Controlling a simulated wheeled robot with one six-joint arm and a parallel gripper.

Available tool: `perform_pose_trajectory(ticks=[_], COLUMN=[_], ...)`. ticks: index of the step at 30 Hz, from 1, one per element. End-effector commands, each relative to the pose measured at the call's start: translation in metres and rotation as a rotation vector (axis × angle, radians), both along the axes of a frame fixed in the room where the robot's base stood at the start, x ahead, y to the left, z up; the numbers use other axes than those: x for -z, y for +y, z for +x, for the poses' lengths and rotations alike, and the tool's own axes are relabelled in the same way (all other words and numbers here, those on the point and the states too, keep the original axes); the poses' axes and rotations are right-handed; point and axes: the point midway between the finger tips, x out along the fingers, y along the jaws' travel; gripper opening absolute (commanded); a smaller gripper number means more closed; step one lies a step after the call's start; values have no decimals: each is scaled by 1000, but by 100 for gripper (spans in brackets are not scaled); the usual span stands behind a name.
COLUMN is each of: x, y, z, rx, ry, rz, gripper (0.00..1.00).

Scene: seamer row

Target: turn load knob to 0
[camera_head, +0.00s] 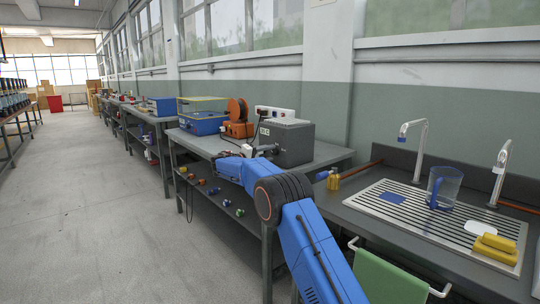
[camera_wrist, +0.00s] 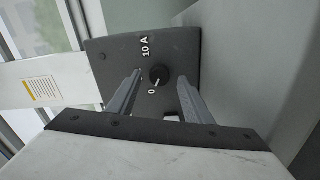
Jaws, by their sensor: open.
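The load knob (camera_wrist: 158,76) is a small round black knob on a dark grey panel (camera_wrist: 112,55). A white mark on the knob points down and left, towards the printed "0"; "10 A" is printed above the knob. My gripper (camera_wrist: 161,78) is open, one finger on each side of the knob, with a gap on both sides. I cannot tell how deep the fingertips reach.
An orange reel (camera_head: 237,112) and a blue case (camera_head: 202,124) stand on the bench (camera_head: 335,154) behind the box. A sink unit with a jug (camera_head: 444,187) and yellow sponges (camera_head: 497,246) is at the right. The floor at the left is clear.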

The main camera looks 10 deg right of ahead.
Motion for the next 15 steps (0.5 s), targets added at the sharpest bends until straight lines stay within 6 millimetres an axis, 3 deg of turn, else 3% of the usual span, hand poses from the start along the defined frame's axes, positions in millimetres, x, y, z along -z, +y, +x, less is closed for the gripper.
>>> perform_pose_trajectory(ticks=[15], x=[0], y=[88], z=[-50], rx=[-2], ry=[0], rz=[0], gripper=[46])
